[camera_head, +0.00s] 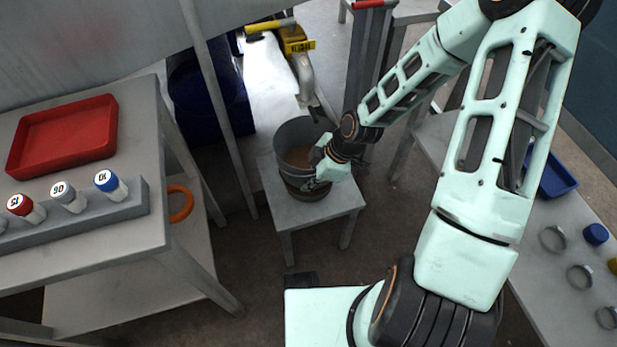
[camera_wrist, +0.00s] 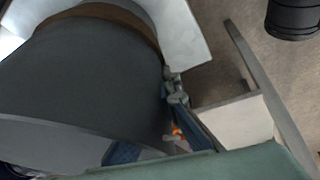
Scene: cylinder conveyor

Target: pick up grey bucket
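The grey bucket (camera_head: 285,165) stands upright on a small grey stool (camera_head: 292,216) in the middle of the head view. Its open top shows a brownish inside. My gripper (camera_head: 314,170) is at the bucket's right side, level with its upper wall. In the wrist view the bucket (camera_wrist: 90,75) fills the left half, very close, with a brown band near the top. Parts of my gripper (camera_wrist: 180,125) show beside the bucket's wall. The fingertips are mostly hidden, so I cannot tell whether they are closed on the bucket.
A grey table (camera_head: 130,240) on the left holds a red tray (camera_head: 65,135) and a rack (camera_head: 85,215) with capped vials. A dark blue barrel (camera_head: 205,95) stands behind the stool. A conveyor (camera_head: 275,85) with a yellow part is behind. Another table (camera_head: 555,285) is at right.

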